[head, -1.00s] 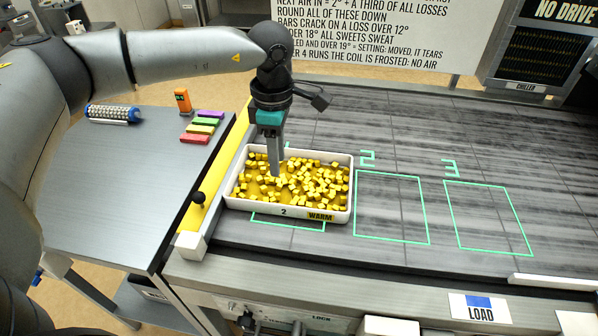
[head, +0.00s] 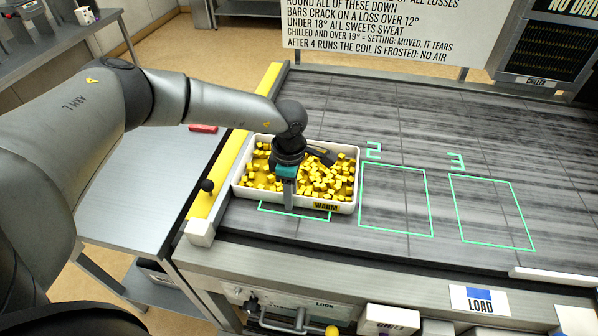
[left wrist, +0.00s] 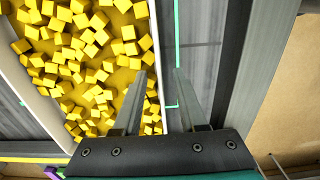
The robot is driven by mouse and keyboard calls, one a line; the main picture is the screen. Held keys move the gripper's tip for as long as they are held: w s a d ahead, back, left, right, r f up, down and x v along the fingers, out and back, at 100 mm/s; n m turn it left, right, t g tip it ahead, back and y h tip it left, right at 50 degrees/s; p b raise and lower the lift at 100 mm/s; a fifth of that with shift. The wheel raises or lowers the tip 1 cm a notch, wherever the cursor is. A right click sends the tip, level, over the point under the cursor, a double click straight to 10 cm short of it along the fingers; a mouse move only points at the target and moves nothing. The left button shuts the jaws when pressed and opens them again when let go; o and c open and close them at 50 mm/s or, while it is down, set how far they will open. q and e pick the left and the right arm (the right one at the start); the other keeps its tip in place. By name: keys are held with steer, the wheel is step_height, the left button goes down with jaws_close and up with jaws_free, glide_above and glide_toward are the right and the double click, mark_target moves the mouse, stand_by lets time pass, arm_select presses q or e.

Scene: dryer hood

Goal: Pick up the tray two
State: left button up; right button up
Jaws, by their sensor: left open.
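The white tray (head: 343,208), with a WARM label on its front wall, holds many yellow cubes and sits on the dark deck at the outlined place left of the one marked 2. My left gripper (head: 289,203) points down at the tray's front wall, near its middle, and covers part of it. In the left wrist view the open left gripper (left wrist: 160,74) has one finger over the cubes and the other outside, with the tray wall (left wrist: 155,50) between them. I cannot tell how deep the fingers reach. My right gripper is not in view.
Green outlines marked 2 (head: 395,200) and 3 (head: 492,212) are empty, right of the tray. A yellow strip (head: 222,165) with a black knob (head: 207,186) runs along the left edge. A steel side table (head: 140,190) stands left, with a red bar (head: 203,128) on it.

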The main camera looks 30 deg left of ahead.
arm_select(q)
steer(key=shift+f, duration=0.35)
steer(key=shift+c, duration=0.3)
jaws_close()
stand_by(0.8)
steer(key=shift+w+r, duration=0.1)
steer(key=shift+r, duration=0.05)
